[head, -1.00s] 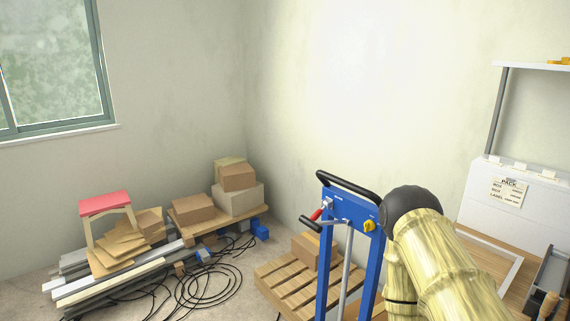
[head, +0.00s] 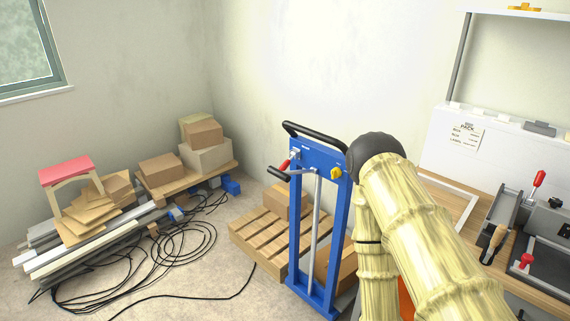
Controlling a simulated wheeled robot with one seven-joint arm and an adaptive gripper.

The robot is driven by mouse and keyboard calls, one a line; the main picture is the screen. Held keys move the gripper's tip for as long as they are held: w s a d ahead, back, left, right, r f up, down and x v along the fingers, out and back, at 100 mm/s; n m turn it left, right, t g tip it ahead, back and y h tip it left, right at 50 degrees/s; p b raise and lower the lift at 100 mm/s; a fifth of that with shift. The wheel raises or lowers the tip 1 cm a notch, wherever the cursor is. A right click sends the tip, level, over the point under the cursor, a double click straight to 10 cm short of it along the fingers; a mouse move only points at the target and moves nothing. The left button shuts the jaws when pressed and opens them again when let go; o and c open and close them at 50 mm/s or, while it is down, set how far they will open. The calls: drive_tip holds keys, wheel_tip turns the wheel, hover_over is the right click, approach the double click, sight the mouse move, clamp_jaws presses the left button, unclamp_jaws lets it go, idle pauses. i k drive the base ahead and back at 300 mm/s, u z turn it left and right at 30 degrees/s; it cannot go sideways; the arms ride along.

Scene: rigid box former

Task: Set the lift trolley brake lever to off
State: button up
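The blue lift trolley (head: 342,205) stands upright in the middle of the head view, with a black push handle (head: 330,137) across its top. A small lever with a red grip (head: 284,164) sits at the upper left of its frame, tilted down to the left. A black crank-like handle (head: 278,174) is just below it. A yellow knob (head: 336,174) is at the upper right of the frame. I cannot read any brake marking. My arm rises in front of the trolley's right side; my gripper is out of view.
A wooden pallet (head: 262,238) with cartons is behind the trolley. Black cables (head: 190,245) loop over the floor at left, beside stacked bars and a red-topped stool (head: 66,171). A wooden bench (head: 455,205) with tools is at right. Bare floor lies front left.

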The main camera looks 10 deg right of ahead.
sight(284, 165)
drive_tip(key=u, duration=0.55)
drive_tip(key=k, duration=0.65)
drive_tip(key=u, duration=0.8)
drive_tip(key=i, duration=0.65)
drive_tip(key=z, duration=0.6)
drive_tip(key=i, duration=0.65)
drive_tip(key=z, duration=0.75)
